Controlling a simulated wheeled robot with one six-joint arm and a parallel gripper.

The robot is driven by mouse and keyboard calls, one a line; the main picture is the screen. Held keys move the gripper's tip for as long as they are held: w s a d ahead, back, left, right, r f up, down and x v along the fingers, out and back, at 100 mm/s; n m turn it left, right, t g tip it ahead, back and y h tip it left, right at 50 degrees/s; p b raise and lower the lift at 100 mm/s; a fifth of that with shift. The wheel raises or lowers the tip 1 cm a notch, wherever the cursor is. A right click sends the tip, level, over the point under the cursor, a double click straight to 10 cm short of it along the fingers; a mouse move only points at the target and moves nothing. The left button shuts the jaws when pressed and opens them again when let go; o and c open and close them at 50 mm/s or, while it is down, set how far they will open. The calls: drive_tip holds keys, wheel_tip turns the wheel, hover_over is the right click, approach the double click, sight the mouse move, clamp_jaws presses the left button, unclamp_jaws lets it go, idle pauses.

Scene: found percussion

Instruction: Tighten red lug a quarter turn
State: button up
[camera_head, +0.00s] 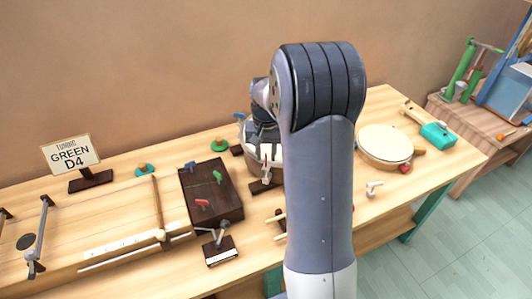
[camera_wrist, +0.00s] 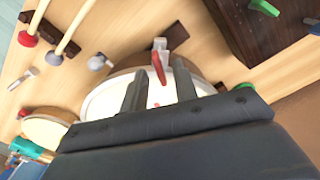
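In the wrist view the red lug (camera_wrist: 158,68) stands at the rim of a drum with a white head (camera_wrist: 103,101). My gripper (camera_wrist: 160,66) has its two dark fingers apart, one on each side of the red lug, with visible gaps. I cannot tell how deep the fingertips reach beside it. A pale metal bracket (camera_wrist: 160,46) sits just beyond the lug. In the head view my arm hides most of this drum, and the red lug (camera_head: 265,166) shows only as a small patch at its front.
A dark box (camera_head: 212,190) with red, green and blue levers stands left of the drum. Another drum (camera_head: 385,145) lies right, near a teal-headed mallet (camera_head: 437,136). Mallets (camera_wrist: 70,32) lie near the drum in the wrist view.

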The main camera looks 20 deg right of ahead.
drive_tip(key=shift+f, duration=0.2)
clamp_jaws()
idle(0.4)
drive_tip(key=shift+m, duration=2.3)
unclamp_jaws()
drive_tip(key=shift+r, duration=0.15)
